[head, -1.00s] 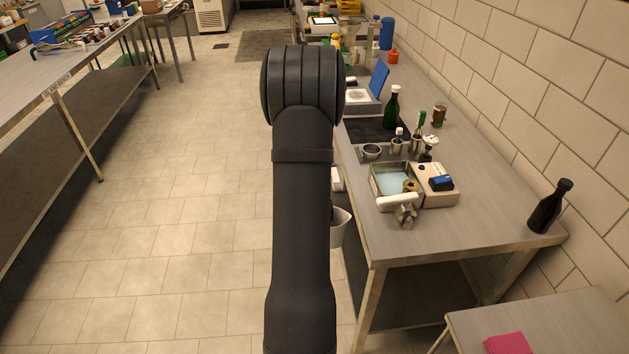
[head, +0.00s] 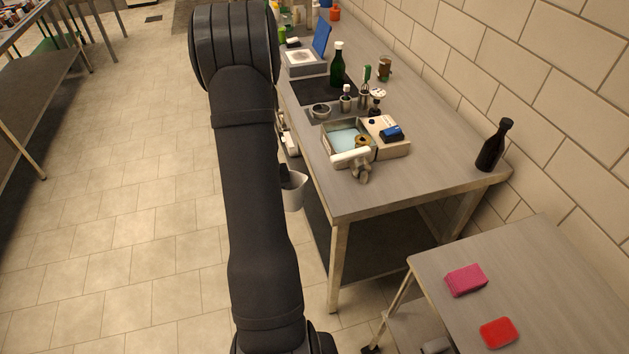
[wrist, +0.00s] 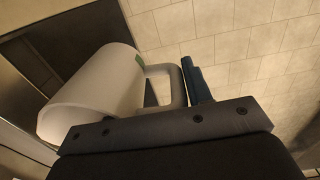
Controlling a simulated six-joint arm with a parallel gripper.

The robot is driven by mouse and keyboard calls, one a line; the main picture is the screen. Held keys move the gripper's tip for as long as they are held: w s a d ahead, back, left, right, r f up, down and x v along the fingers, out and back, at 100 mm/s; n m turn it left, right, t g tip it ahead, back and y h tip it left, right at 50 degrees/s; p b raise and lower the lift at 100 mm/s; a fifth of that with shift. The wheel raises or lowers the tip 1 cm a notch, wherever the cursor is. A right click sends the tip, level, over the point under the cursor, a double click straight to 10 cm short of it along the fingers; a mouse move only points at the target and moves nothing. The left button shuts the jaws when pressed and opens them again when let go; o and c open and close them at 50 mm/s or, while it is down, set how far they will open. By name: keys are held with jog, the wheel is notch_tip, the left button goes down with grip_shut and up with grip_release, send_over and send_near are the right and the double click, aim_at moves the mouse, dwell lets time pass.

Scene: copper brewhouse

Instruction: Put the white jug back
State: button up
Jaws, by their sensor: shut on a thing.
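The white jug (head: 294,192) hangs beside the left edge of the steel table in the head view, partly hidden behind my arm. In the wrist view the jug (wrist: 92,98) lies across the left half, with its handle (wrist: 180,88) toward the right and a small green mark on its side. My gripper (wrist: 184,78) is shut on the jug at its handle; one dark finger shows beside the handle. In the head view my arm hides most of the gripper.
The steel table (head: 400,190) holds a water bath (head: 335,155), a green bottle (head: 338,68), small cups and a dark bottle (head: 492,148). Its front right top is clear. A lower side table (head: 540,290) bears a pink sponge (head: 466,280) and a red pad (head: 499,332). Open floor lies left.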

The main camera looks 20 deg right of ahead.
jog(key=w+a+r+m, duration=0.1)
jog(key=w+r+m, duration=0.1)
jog(key=w+r, duration=0.3)
jog(key=w+d+r+m, duration=0.2)
jog(key=d+r+m, duration=0.1)
jog(key=d+r, duration=1.45)
jog(key=s+d+f+n, duration=0.1)
jog(key=s+d+n, duration=0.5)
jog(key=s+d, duration=1.7)
jog(key=w+f, duration=0.2)
jog(key=w, duration=0.1)
jog(key=w+a+f, duration=0.1)
jog(key=w+f, duration=0.1)
jog(key=w, duration=0.2)
jog(key=w+a+f, duration=0.1)
jog(key=w+f, duration=0.2)
jog(key=shift+w+a, duration=0.2)
jog(key=shift+w, duration=0.1)
jog(key=shift+w+f, duration=0.1)
jog(key=shift+f, duration=1.9)
